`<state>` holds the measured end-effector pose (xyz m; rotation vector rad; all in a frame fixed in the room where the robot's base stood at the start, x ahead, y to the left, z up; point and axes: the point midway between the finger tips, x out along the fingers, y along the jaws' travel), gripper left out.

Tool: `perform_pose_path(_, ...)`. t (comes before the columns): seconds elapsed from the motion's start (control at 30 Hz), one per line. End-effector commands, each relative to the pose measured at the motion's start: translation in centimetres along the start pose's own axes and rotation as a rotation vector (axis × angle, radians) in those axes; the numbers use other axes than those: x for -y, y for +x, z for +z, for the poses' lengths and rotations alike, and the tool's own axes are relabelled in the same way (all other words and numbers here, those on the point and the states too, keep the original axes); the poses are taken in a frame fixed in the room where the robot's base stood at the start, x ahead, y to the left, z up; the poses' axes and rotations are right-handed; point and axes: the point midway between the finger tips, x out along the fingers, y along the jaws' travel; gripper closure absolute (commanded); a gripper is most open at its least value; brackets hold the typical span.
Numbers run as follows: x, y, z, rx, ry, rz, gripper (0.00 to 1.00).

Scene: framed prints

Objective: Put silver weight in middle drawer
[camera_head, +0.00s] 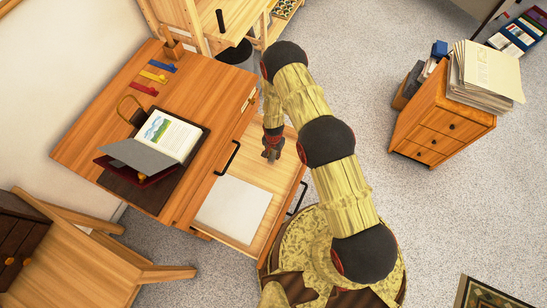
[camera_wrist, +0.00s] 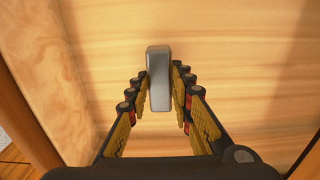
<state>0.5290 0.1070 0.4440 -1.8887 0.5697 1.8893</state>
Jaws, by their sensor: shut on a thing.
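The silver weight (camera_wrist: 159,78) is a smooth grey block between my gripper's fingers in the wrist view. My gripper (camera_wrist: 159,88) is shut on it, with yellow-padded fingers on both sides. In the head view, my gripper (camera_head: 270,154) points down over the far part of an open wooden drawer (camera_head: 262,178) of the desk. The weight is too small to make out there. The wood under the weight is the drawer's bottom; whether the weight touches it I cannot tell. A closed drawer front with a black handle (camera_head: 228,158) sits above the open drawer.
A white sheet (camera_head: 233,209) lies in the near part of the drawer. The desk top (camera_head: 205,90) holds an open book (camera_head: 160,140) on a dark tray and coloured strips (camera_head: 154,76). A small cabinet (camera_head: 440,125) with papers stands right. A chair (camera_head: 85,255) stands lower left.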

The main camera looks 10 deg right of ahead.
Motion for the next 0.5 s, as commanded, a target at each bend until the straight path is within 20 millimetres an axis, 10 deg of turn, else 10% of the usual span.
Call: perform_pose_path(0.5, 0.0, 3.2, 0.0, 0.000, 0.000, -0.001, 1.00)
